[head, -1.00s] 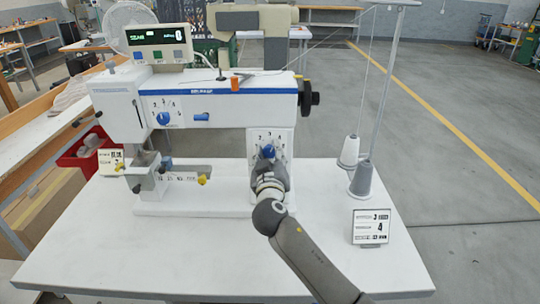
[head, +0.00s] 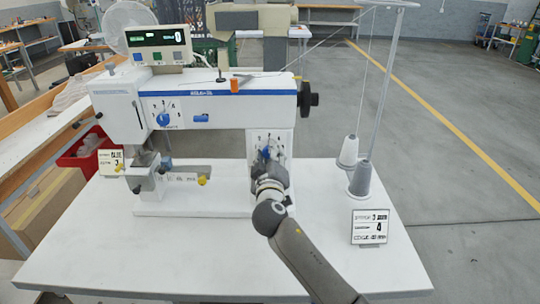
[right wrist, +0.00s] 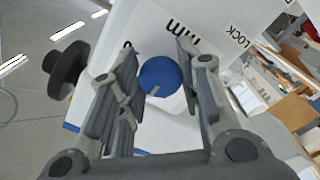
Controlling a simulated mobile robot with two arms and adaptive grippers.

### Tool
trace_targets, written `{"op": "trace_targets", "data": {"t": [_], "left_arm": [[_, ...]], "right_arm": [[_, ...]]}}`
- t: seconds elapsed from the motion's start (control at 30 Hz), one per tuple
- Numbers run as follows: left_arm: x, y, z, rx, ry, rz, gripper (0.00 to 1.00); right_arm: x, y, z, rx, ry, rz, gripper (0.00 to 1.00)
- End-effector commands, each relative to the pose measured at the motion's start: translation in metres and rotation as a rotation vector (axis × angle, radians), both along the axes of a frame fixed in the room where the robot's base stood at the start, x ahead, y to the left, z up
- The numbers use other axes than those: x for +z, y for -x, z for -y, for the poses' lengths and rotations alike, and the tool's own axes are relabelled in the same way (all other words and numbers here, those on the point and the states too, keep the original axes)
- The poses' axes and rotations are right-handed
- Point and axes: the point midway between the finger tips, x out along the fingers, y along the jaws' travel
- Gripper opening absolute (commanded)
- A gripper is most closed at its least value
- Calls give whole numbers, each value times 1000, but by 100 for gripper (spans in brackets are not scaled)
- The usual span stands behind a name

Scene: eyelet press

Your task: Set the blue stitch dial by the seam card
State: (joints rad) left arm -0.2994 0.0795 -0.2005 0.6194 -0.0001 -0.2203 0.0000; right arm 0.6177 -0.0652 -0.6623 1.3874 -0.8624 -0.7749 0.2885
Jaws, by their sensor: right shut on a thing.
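A blue dial (head: 267,154) sits on the right pillar of the white machine (head: 215,98), with a numbered scale above it. My right gripper (head: 268,162) is shut on this dial, and its body hides much of it in the head view. In the right wrist view the round blue dial (right wrist: 160,76) with a pale pointer mark lies between the two fingers of my right gripper (right wrist: 157,70). Printing "mm" and "LOCK" shows around it. My left gripper is not in view.
A second blue dial (head: 163,119) with a number scale is on the machine's upper left. A display box (head: 158,43) stands on top. Thread cones (head: 362,178) on a stand are to the right. The white table (head: 210,255) is clear in front.

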Motion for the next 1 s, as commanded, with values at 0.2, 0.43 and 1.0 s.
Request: {"op": "trace_targets", "data": {"t": [0.2, 0.43, 1.0], "left_arm": [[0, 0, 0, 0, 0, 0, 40], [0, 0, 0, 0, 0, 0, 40], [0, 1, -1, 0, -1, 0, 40]], "right_arm": [[0, 0, -1, 1, -1, 0, 42], [0, 0, 0, 1, -1, 0, 54], [-2, 43, -1, 2, -4, -2, 54]]}}
